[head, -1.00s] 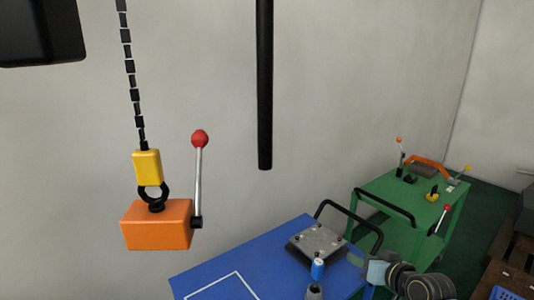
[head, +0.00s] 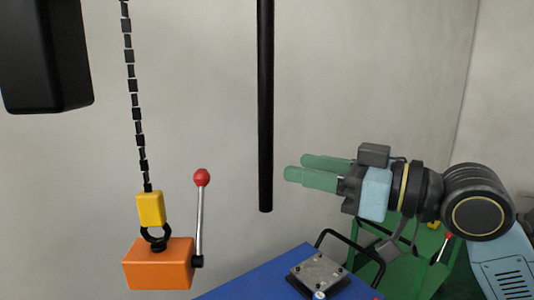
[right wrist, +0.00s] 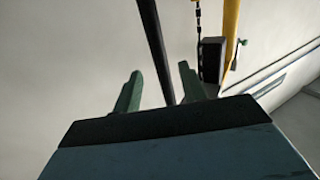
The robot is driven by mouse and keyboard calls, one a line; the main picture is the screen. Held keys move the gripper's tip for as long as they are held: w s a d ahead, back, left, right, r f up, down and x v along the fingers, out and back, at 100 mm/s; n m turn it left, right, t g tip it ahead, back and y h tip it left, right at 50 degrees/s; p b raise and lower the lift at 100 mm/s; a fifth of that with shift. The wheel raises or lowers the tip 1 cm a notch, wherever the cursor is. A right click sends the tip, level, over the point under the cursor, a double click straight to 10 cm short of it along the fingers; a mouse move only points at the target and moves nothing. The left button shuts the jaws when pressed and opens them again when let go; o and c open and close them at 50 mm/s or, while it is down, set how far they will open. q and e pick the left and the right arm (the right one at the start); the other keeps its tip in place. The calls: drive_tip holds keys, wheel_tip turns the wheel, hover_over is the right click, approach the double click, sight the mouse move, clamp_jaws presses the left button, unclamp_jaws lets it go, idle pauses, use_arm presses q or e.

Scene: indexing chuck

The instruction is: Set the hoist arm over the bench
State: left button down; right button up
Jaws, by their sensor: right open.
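A black vertical bar (head: 265,110) hangs from above, its lower end free over the blue bench. The hoist chain (head: 133,90) hangs left of it, with a yellow block (head: 150,208), a black ring and an orange block (head: 150,268) with a red-knobbed lever. The blue bench (head: 285,268) shows at the bottom. My right gripper (head: 295,167) is open and empty, its green fingers pointing left, just right of the bar's lower part. In the right wrist view the bar (right wrist: 153,45) runs between the open fingers (right wrist: 160,75), seemingly beyond their tips. My left gripper is not in view.
A dark box (head: 45,55) hangs at upper left. A metal plate (head: 318,274) sits on the bench beside a black handle. A green cart (head: 425,245) is partly hidden behind my right arm. The right wrist view shows a yellow post (right wrist: 230,40).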

sight(272, 162)
drive_tip(key=p+x, duration=0.1)
drive_tip(key=x, duration=0.6)
drive_tip(key=shift+w+a, duration=0.15)
clamp_jaws()
